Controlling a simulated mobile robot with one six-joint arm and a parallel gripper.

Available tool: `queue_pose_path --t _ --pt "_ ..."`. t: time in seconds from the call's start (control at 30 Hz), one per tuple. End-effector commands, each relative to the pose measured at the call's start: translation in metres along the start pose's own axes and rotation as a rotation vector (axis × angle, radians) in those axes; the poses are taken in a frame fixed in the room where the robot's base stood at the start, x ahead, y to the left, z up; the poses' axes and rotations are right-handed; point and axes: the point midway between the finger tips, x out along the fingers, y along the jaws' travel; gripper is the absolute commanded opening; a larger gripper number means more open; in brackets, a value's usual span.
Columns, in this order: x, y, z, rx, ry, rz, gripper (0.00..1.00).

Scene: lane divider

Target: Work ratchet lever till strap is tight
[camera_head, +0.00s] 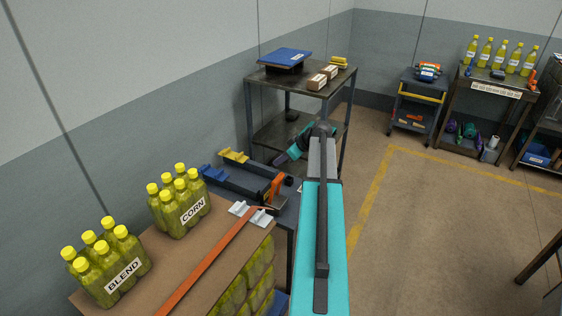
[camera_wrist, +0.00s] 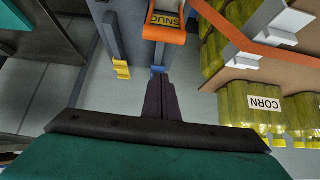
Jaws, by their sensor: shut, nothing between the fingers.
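The ratchet's orange lever (camera_head: 273,191) stands at the end of a dark stand beside the bottle pallet; in the wrist view its orange part (camera_wrist: 165,32) shows at the top with an upside-down SNUG label. The orange strap (camera_head: 208,262) runs straight across the brown board over the bottles; it also shows in the wrist view (camera_wrist: 240,38). My gripper (camera_head: 277,163) is beyond the lever, near the dark rails. In the wrist view its dark fingers (camera_wrist: 158,80) are together and empty, apart from the lever and pointing towards a blue rail end.
The rails end in a yellow block (camera_head: 234,156) and a blue block (camera_head: 212,171). White corner brackets (camera_head: 240,208) sit under the strap. Bottle packs labelled CORN (camera_head: 180,208) and BLEND (camera_head: 106,264) stand on the board. A shelf (camera_head: 300,80) stands behind; floor to the right is open.

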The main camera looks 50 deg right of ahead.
Motion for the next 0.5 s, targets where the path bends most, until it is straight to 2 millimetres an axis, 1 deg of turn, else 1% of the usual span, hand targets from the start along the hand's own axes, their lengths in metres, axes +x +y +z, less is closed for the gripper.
queue_pose_path --t 0.5 --pt "0.063 0.001 -0.002 0.002 0.0 -0.001 0.0"
